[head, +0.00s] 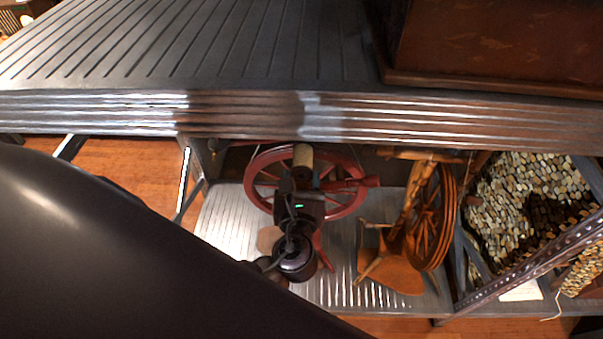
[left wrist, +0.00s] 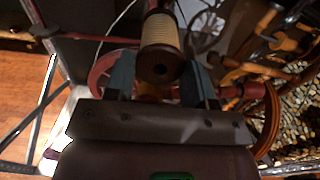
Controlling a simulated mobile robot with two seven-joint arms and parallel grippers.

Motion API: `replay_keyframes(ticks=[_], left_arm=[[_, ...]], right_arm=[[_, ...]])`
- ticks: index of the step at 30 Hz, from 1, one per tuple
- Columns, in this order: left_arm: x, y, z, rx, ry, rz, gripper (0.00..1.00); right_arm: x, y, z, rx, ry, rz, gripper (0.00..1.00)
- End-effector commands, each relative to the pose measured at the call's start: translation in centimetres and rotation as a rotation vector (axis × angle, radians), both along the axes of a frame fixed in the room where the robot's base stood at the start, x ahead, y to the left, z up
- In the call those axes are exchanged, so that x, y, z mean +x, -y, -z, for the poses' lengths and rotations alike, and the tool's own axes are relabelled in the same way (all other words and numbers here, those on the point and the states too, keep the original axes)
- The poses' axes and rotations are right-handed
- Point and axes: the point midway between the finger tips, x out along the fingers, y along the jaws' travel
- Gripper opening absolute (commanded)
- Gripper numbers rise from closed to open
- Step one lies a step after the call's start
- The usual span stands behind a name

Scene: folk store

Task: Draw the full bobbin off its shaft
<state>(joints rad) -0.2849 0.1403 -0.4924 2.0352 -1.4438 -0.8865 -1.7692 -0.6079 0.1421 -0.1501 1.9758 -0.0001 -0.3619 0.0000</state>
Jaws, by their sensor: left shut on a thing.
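The full bobbin (head: 303,156), wound with pale tan thread, shows at the tip of my left gripper (head: 303,172) in the head view. In the left wrist view the bobbin (left wrist: 160,36) has its dark end toward the camera, between the two fingers of my left gripper (left wrist: 159,72), which is shut on it. A reddish part shows beyond the bobbin's far end; whether the shaft is still inside the bobbin I cannot tell. The red spinning wheel (head: 261,195) stands just behind and around the gripper, partly hidden by it. My right gripper is not in view.
A grey slatted upper shelf (head: 200,50) with a thick front edge lies just above and beyond the bobbin. A brown wooden spinning wheel (head: 436,222) stands to the right on the lower shelf (head: 225,222). A brown chest (head: 500,45) sits on the upper shelf.

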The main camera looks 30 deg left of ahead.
Motion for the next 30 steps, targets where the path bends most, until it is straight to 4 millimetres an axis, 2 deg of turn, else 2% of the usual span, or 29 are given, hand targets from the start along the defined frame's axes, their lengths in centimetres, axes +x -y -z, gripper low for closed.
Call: replay_keyframes(ticks=[19, 30], left_arm=[[-2.7, 1.3, 0.0, -0.001, 0.0, -0.001, 0.38], [-2.9, 1.4, 0.0, -0.001, 0.0, 0.0, 0.38]], right_arm=[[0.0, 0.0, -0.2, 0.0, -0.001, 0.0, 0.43], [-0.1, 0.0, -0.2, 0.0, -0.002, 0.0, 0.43]])
